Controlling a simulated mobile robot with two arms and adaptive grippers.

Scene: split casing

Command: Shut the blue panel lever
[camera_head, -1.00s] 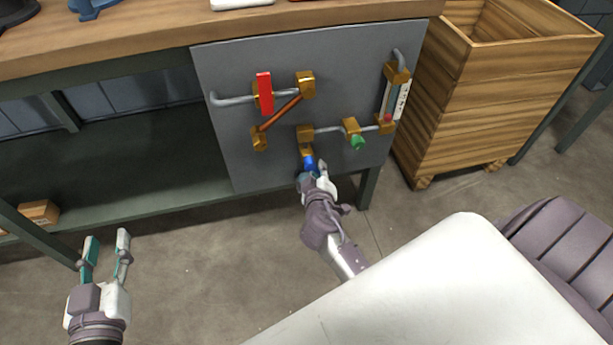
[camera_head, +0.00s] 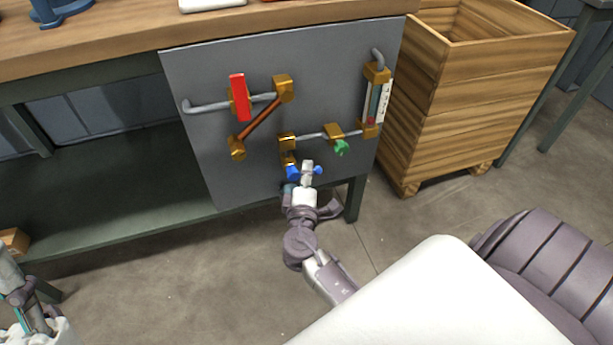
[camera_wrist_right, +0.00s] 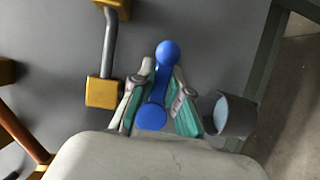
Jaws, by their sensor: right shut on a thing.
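The blue lever (camera_head: 292,172) is at the bottom of the grey panel, below the lower brass fittings. Its other blue end (camera_head: 318,170) shows right of my right gripper (camera_head: 306,173), so the lever lies roughly crosswise there. In the right wrist view the blue lever (camera_wrist_right: 161,83) has two rounded ends, and the fingers of my right gripper (camera_wrist_right: 160,92) close on it from both sides. The gripper hides part of the lever and its mount in the head view. My left gripper (camera_head: 22,300) is at the lower left edge, partly cut off.
The grey panel (camera_head: 215,150) also carries a red lever (camera_head: 239,97), a green valve handle (camera_head: 341,147), a gauge (camera_head: 378,100) and grey pipes. A wooden crate (camera_head: 440,130) stands right of it. A grey cylinder end (camera_wrist_right: 232,114) sits beside the fingers.

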